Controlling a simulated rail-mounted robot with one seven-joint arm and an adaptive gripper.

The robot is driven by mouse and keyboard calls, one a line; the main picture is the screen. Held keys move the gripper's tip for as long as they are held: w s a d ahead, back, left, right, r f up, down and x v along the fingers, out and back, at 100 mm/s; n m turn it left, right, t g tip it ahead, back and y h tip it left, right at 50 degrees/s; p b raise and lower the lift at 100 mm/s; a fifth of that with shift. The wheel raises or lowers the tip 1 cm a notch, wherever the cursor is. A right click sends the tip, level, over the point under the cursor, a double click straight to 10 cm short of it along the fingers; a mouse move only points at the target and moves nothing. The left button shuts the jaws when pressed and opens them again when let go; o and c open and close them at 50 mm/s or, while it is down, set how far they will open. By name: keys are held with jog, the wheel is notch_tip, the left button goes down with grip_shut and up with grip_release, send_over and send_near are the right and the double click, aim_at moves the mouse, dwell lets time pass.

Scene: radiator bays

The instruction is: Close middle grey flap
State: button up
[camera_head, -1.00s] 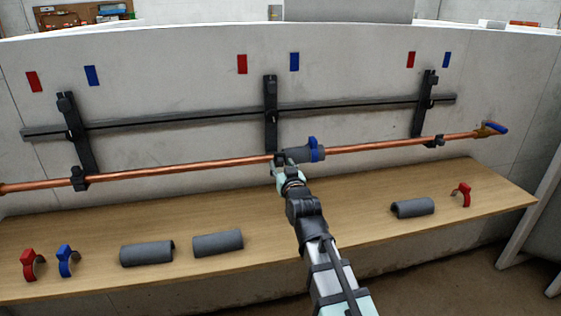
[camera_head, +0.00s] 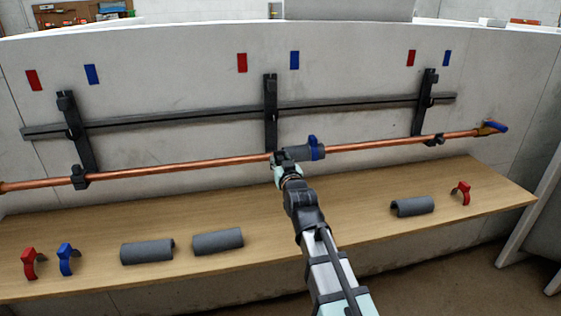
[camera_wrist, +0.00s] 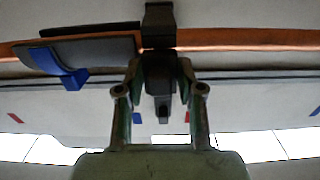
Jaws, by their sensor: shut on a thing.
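The middle dark grey bracket (camera_head: 270,112) stands upright on the wall, with its lower end at the copper pipe (camera_head: 170,167). My gripper (camera_head: 279,166) is at that lower end, just left of a grey pipe sleeve with a blue clip (camera_head: 314,147). In the wrist view, my gripper (camera_wrist: 161,88) has its two fingers on either side of the dark middle grey flap (camera_wrist: 160,72) and is shut on it. The flap lies against or very near the pipe. Its exact angle and any catch are hidden by the fingers.
The wooden shelf (camera_head: 330,205) below carries grey half-sleeves (camera_head: 147,252), red clips (camera_head: 28,264) and a blue clip (camera_head: 67,259). Left and right brackets (camera_head: 77,135) also hold the pipe. A blue-handled valve (camera_head: 492,128) ends it at right.

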aim_at(279, 151)
jog(key=shift+r+p, duration=0.2)
jog(key=shift+p, duration=0.1)
jog(key=r+g+p, duration=0.1)
jog(key=g+p, duration=0.1)
jog(key=p, duration=0.2)
jog(key=shift+w+r+h+p, duration=0.2)
jog(key=shift+h+p, duration=0.1)
jog(key=shift+p, duration=0.1)
jog(key=p, duration=0.1)
jog(key=g+p, duration=0.1)
jog(key=p, duration=0.1)
jog(key=g+p, duration=0.1)
jog(key=shift+w+a+r+p, duration=0.15)
jog(key=shift+w+r+p, duration=0.1)
jog(key=shift+r+p, duration=0.1)
jog(key=g+p, duration=0.1)
jog(key=p, duration=0.1)
jog(key=g+h+p, duration=0.1)
jog(key=g+p, duration=0.1)
jog(key=shift+w+a+r, duration=0.15)
jog(key=shift+w, duration=0.25)
jog(key=shift+w+g+h+p, duration=0.1)
jog(key=shift+g+h+p, duration=0.4)
jog(key=shift+g+p, duration=0.55)
jog(key=shift+f, duration=0.2)
jog(key=o, duration=0.9)
